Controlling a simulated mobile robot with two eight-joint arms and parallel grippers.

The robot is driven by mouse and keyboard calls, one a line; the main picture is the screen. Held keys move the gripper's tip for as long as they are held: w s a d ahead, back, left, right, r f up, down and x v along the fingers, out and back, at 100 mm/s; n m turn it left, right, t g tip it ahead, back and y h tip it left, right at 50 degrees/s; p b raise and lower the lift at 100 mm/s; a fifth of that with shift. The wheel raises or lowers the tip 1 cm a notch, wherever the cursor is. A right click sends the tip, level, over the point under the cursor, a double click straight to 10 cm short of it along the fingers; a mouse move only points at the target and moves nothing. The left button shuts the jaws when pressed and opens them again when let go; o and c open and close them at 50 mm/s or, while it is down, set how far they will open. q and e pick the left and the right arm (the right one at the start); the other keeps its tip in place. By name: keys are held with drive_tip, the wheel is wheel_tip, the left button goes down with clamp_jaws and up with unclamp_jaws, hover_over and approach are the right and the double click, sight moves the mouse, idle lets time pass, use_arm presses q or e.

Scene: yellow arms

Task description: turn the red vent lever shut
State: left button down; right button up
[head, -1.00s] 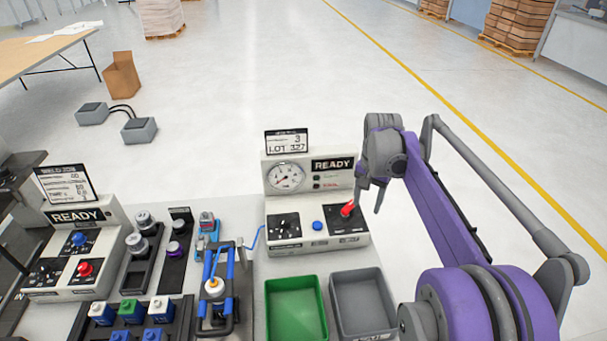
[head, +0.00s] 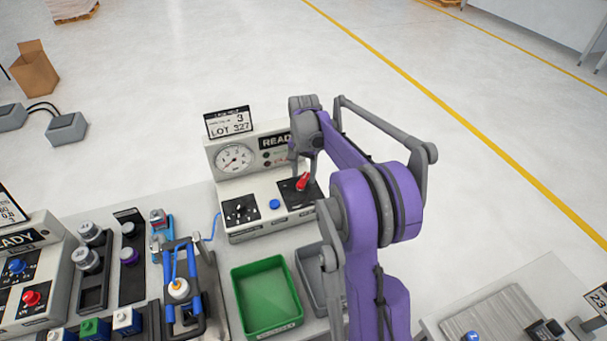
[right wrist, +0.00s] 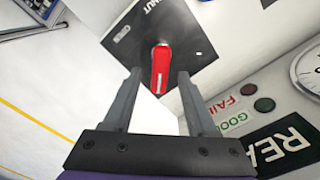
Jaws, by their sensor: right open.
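The red vent lever (head: 303,181) sits on a black plate at the right of the grey-white READY panel (head: 234,188). In the right wrist view my right gripper (right wrist: 160,75) is open. The red lever (right wrist: 160,70) shows between its two grey fingers, with a gap on each side. The lever's pivot end lies on the black plate (right wrist: 185,35). How deep the fingers reach around the lever is hard to tell. My left gripper is not in view.
The panel also carries a gauge (head: 235,158), a black dial (head: 240,210) and a blue button (head: 274,204). A green bin (head: 266,297) and a grey bin (head: 311,279) stand in front. A blue-handled clamp fixture (head: 183,290) is to the left.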

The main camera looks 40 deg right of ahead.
drive_tip(key=shift+f, duration=0.4)
clamp_jaws()
